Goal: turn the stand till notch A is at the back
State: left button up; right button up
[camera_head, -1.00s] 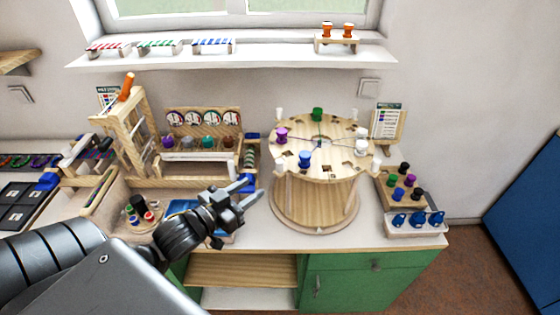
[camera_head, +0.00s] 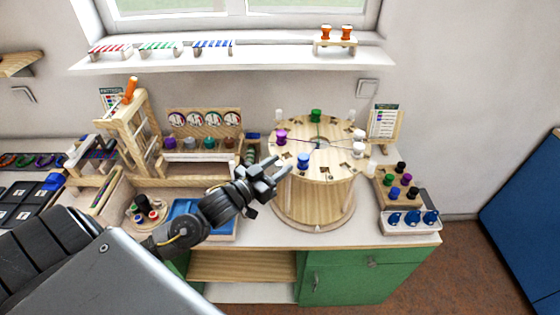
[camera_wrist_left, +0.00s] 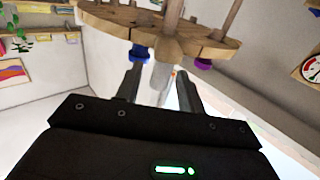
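The stand (camera_head: 333,156) is a round wooden top on a wooden drum, with notches in the top and white pegs around its rim. A purple spool (camera_head: 280,137), a green spool (camera_head: 315,116), a blue spool (camera_head: 303,160) and white spools (camera_head: 358,149) sit on it. I cannot make out which notch is A. My left gripper (camera_head: 281,165) is open at the stand's front left rim. In the left wrist view, a white peg (camera_wrist_left: 161,76) of the stand shows between its fingers, with gaps on both sides. My right gripper is out of view.
A block of spools (camera_head: 400,188) and a tray with blue pieces (camera_head: 410,228) stand right of the stand. A wooden rack with dials (camera_head: 205,122) and a blue tray (camera_head: 187,212) are to the left.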

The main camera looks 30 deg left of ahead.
pick_arm(q)
jog(key=shift+w+d, duration=0.1)
jog(key=shift+w, duration=0.3)
jog(key=shift+c, duration=0.3)
jog(key=c, duration=0.7)
grip_shut()
